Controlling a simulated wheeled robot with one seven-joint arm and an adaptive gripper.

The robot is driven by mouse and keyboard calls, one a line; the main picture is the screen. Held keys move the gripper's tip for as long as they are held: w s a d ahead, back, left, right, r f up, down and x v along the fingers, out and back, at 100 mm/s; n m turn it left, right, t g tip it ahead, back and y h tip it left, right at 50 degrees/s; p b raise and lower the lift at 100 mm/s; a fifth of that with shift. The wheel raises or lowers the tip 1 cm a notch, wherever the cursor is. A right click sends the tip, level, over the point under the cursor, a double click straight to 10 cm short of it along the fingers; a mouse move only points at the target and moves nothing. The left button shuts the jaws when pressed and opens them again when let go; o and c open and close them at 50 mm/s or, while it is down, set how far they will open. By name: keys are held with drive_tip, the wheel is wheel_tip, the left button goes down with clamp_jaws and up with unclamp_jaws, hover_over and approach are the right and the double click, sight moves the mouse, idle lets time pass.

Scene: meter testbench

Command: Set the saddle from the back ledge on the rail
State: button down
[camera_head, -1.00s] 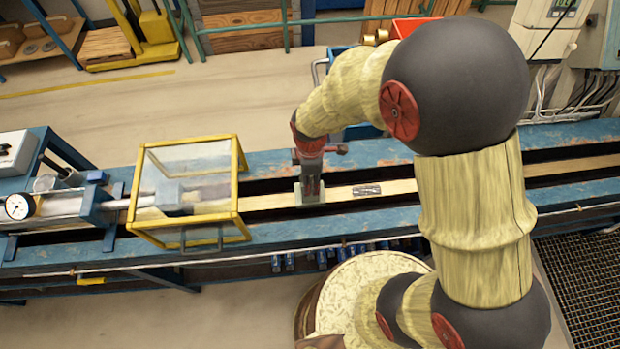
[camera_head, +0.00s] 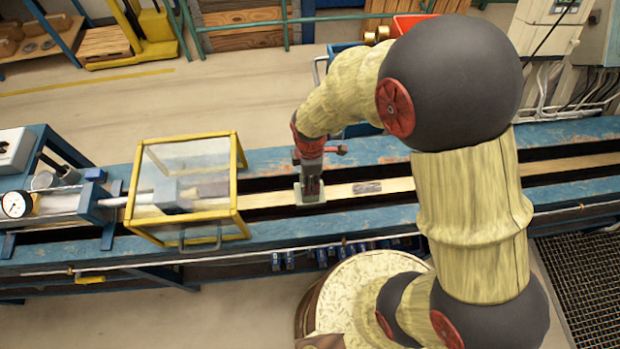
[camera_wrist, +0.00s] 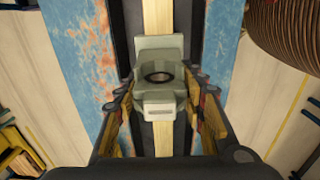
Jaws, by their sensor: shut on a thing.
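The saddle (camera_wrist: 159,72) is a grey-green block with a round dark hole, seen from above in the wrist view. It sits at the wooden rail (camera_wrist: 157,17), across its width; I cannot tell whether its full underside touches. My gripper (camera_wrist: 160,110) is shut on the saddle, with a finger at each side. In the head view the saddle (camera_head: 309,194) shows at the rail (camera_head: 270,200), below my gripper (camera_head: 309,178), which partly hides it. The rail runs lengthwise along the middle of the blue bench (camera_head: 380,220).
A yellow-framed clear guard box (camera_head: 236,180) stands over the rail to the left. A small grey plate (camera_head: 367,187) lies on the rail to the right. A dial gauge (camera_head: 16,204) is at the far left. The rail between box and plate is otherwise clear.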

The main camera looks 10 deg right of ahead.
drive_tip(key=shift+f, duration=0.25)
idle(0.8)
drive_tip(key=c, duration=1)
unclamp_jaws()
drive_tip(key=shift+f, duration=0.1)
drive_tip(key=shift+r+p, duration=3.7)
drive_tip(key=shift+r, duration=1.9)
